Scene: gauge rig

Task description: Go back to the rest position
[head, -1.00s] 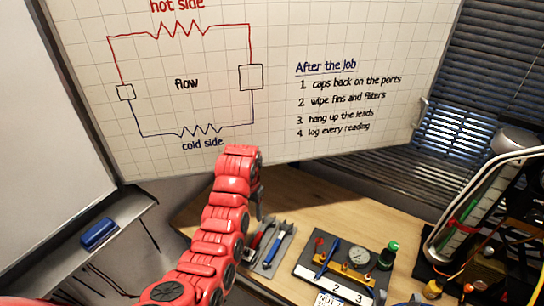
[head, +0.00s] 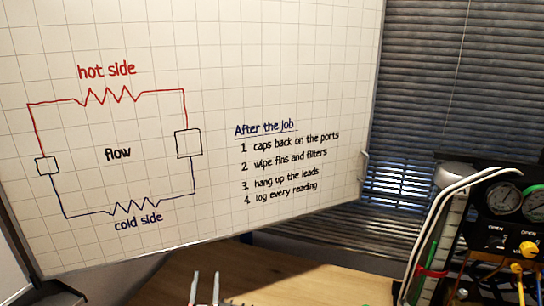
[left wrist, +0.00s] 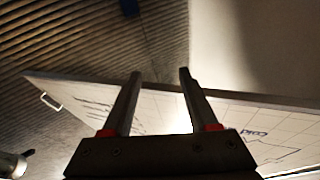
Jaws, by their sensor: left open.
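My left gripper (head: 205,277) shows at the bottom edge of the head view as two thin pale fingers pointing up, apart from each other. In the left wrist view its two dark fingers (left wrist: 160,76) are spread, with nothing between them. The rest of my left arm is below the head view. My right gripper is in neither view.
A whiteboard (head: 225,45) with a flow drawing and a list stands behind the wooden bench (head: 290,280). A gauge rig (head: 492,240) with hoses and valves stands at the right. Blinds (head: 440,90) cover the window behind.

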